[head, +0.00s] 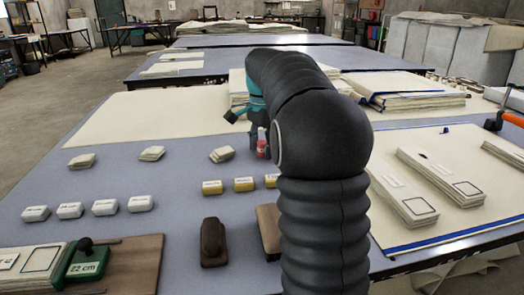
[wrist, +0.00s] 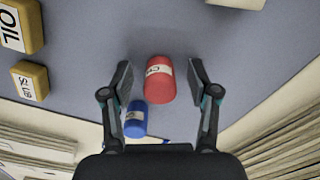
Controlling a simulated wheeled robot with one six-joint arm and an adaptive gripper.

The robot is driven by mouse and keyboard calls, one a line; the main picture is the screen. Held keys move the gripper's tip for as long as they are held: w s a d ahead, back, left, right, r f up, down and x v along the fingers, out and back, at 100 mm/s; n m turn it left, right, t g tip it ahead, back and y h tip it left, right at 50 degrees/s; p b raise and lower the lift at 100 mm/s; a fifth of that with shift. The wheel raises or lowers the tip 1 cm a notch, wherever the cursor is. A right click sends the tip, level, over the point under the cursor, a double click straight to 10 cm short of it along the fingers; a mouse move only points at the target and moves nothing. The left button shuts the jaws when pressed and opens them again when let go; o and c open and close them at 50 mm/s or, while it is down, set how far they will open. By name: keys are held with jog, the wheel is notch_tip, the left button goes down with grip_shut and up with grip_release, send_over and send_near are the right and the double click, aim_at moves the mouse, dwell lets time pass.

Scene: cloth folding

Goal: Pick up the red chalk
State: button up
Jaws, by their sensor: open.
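The red chalk (wrist: 160,82) is a short red cylinder with a pale label, on the grey-blue table top (wrist: 85,85). In the wrist view it lies between the two open fingers of my gripper (wrist: 161,85), with a gap on each side. In the head view the red chalk (head: 262,149) shows just below my gripper (head: 260,138), partly hidden by my arm. A blue chalk (wrist: 135,119) with a label stands close beside the red one, near the left finger in the wrist view.
Yellow blocks (wrist: 22,24) with labels lie left in the wrist view; they also show in the head view (head: 243,184). White blocks (head: 70,210), a dark brown block (head: 213,242) and stacks of cloth (head: 405,187) lie around. Bare table shows left of my gripper.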

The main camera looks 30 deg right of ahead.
aim_at(263, 142)
grip_shut()
jog(key=shift+r, duration=0.15)
notch_tip(263, 142, up, 4)
jog(key=shift+d+r+p, duration=0.15)
jog(key=shift+r+p, duration=0.05)
jog(key=shift+p, duration=0.3)
jog(key=s+d+r, duration=0.6)
jog(key=s+d, duration=0.2)
jog(key=shift+d+r+p, duration=0.15)
jog(key=shift+p, duration=0.15)
jog(key=c, duration=0.8)
grip_release()
jog(key=shift+c, duration=0.2)
jog(key=shift+w, duration=0.1)
jog(key=shift+c, duration=1.4)
